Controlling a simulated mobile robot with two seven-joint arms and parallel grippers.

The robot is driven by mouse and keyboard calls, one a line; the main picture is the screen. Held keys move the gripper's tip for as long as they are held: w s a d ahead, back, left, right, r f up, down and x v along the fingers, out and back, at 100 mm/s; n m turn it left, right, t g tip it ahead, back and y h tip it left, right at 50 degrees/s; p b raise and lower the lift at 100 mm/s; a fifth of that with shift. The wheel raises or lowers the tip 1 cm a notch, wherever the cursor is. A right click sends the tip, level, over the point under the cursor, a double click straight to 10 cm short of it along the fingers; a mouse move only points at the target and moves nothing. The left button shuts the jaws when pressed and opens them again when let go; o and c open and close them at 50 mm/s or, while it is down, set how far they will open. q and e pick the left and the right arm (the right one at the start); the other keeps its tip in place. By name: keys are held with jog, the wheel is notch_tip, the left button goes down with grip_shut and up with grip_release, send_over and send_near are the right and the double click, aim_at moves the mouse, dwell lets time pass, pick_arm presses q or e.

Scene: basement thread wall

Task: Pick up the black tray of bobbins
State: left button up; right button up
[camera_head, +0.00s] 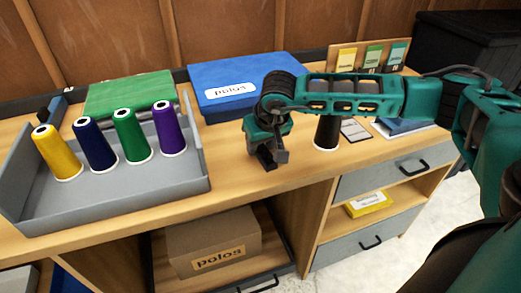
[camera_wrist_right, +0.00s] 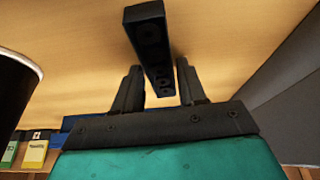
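A narrow black tray (camera_wrist_right: 150,35) with round recesses shows in the right wrist view, lying on the wooden worktop. My right gripper (camera_head: 271,155) points down at the worktop in the head view. In the wrist view the right gripper (camera_wrist_right: 160,68) has its two dark fingers apart, one on each side of the tray's near part, with thin gaps beside it. In the head view the tray is mostly hidden by the gripper and cannot be told clearly from the dark fingers. My left gripper is not in view.
A grey tray (camera_head: 130,200) with yellow, navy, green and purple thread cones stands at left. A blue polos box (camera_head: 240,75) lies behind the gripper. A black cone (camera_head: 326,132) stands to its right, under my forearm. A cardboard box (camera_head: 213,243) sits below.

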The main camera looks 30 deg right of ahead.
jog(key=c, duration=0.7)
jog(key=shift+r, duration=0.1)
